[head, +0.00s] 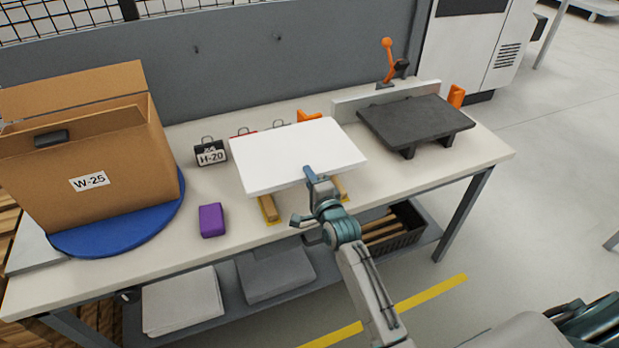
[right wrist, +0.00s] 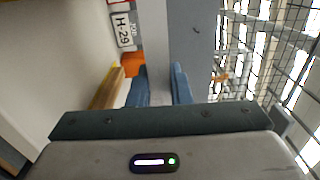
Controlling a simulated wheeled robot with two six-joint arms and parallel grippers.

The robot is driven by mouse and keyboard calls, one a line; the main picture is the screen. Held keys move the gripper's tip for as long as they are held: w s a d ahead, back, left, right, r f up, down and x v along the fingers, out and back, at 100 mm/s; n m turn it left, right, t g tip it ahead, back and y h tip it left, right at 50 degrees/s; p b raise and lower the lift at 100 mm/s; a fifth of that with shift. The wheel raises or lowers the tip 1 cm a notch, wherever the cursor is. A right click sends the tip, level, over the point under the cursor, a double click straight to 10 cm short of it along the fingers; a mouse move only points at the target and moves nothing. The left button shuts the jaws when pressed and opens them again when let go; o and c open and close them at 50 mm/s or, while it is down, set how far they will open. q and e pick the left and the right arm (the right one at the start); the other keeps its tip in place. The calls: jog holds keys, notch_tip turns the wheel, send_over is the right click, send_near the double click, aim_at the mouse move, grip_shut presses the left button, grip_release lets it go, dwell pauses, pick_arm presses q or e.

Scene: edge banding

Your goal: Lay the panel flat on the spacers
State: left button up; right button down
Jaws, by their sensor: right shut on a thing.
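The white panel (head: 295,150) is roughly level above two wooden spacers, and hides most of them. The left spacer (head: 268,209) and right spacer (head: 342,188) show their front ends below its front edge. My right gripper (head: 312,178) is shut on the middle of that edge. In the right wrist view, the panel (right wrist: 156,40) appears edge-on between the blue fingers (right wrist: 160,85). A wooden spacer (right wrist: 105,90) lies to their left there, seemingly with a gap below the panel. Contact with the other spacer is hidden. My left gripper is not in view.
A cardboard box (head: 100,160) on a blue disc (head: 120,235) stands left. A dark plate (head: 415,122) stands right, by a fence (head: 350,108).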

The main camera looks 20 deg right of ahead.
notch_tip(320, 180, down, 5)
jog(key=b, duration=0.5)
jog(key=shift+r, duration=0.15)
jog(key=shift+w+f+b, duration=0.1)
jog(key=shift+f+b, duration=1)
jog(key=shift+f, duration=1.25)
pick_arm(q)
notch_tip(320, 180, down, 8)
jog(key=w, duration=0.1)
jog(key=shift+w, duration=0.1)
